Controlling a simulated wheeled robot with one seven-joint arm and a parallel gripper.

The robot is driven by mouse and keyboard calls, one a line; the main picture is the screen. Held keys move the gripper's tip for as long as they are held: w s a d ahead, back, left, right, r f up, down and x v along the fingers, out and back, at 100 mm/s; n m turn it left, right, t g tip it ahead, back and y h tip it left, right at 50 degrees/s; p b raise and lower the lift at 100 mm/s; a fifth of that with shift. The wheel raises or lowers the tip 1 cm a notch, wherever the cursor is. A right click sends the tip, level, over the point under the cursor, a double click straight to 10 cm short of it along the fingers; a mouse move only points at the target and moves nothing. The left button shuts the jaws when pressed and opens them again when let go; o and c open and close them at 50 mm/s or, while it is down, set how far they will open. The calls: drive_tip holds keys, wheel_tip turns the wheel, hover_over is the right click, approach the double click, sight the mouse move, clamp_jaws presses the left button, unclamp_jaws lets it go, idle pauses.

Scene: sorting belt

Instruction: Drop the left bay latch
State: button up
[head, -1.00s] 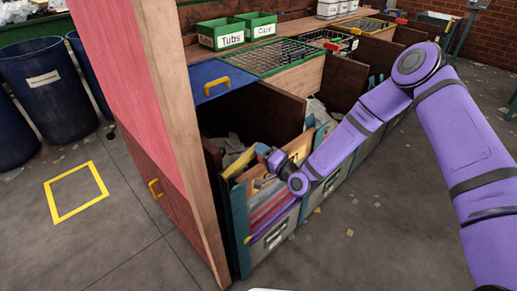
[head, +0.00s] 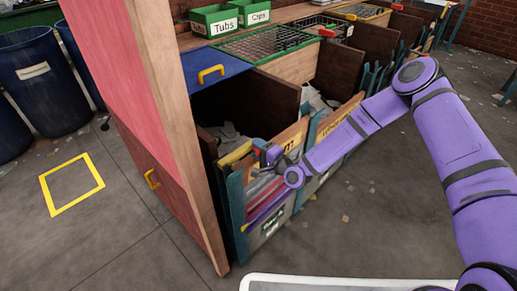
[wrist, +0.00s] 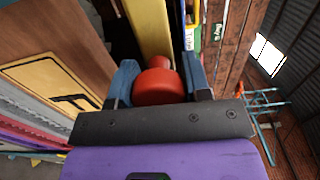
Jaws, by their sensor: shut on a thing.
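The left bay (head: 269,228) is a grey-green fronted bin beside the pink and wood partition, with paper scraps inside. Its latch is a yellow bar (head: 235,153) lying along the bay's top edge. In the wrist view the yellow bar (wrist: 150,25) runs away from me and ends in a red knob (wrist: 158,86). My gripper (head: 262,150) is at the near end of the bar. In the wrist view my gripper (wrist: 158,66) has its blue fingers shut on the red knob, one on each side.
The pink and wood partition (head: 140,90) stands close on the left. A blue drawer (head: 215,78) with a yellow handle is above the bay. More bays with wooden dividers (head: 340,72) run to the right. The floor (head: 380,215) in front is clear apart from scraps.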

drive_tip(key=shift+s+f, duration=0.1)
drive_tip(key=shift+f, duration=0.05)
drive_tip(key=o, duration=1.2)
drive_tip(key=shift+d, duration=0.1)
drive_tip(key=v, duration=1)
drive_tip(key=shift+s+d, duration=0.2)
drive_tip(key=shift+d, duration=0.05)
